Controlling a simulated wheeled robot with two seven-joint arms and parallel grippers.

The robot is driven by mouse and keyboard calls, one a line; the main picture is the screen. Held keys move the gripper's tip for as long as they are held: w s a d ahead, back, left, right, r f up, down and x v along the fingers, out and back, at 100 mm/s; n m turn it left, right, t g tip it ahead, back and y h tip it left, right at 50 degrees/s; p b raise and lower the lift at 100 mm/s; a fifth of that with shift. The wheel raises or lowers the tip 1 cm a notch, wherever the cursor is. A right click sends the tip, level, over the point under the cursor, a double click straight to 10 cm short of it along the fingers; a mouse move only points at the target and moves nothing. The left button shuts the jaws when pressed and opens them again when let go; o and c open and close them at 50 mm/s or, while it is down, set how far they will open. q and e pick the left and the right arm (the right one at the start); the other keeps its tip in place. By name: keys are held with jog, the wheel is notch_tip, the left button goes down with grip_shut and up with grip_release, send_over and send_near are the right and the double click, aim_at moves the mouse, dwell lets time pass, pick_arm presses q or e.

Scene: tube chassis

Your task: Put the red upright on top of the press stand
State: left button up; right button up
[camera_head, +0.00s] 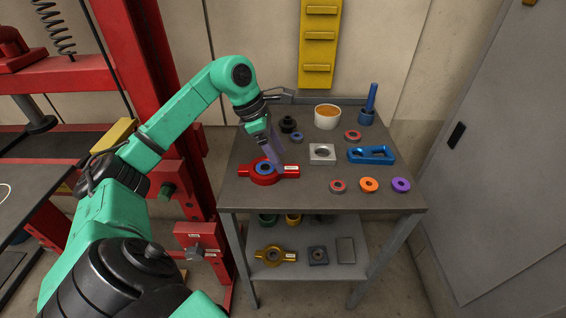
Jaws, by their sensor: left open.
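The red upright (263,180) lies flat on the grey table, near its left front part. It is a red ring with short arms, and a blue ring sits in its middle. My left gripper (275,160) points down at the upright with its fingers open. The fingers overlap the ring's upper right side in the picture; I cannot tell whether they touch it. A red press frame (152,85) stands at the left, partly hidden behind my left arm. I cannot tell which part of it is the press stand. My right gripper is not in view.
The grey table (300,202) also holds a white bowl (327,121), a square grey block (322,154), a blue link (371,155), a blue upright tool (369,107) and several small rings. A lower shelf (290,271) holds more parts. A grey cabinet (500,170) stands right.

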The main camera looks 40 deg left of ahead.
pick_arm(q)
jog(key=p+v, duration=0.1)
jog(key=v, duration=0.7)
jog(key=shift+r, duration=0.25)
jog(key=shift+a, duration=0.1)
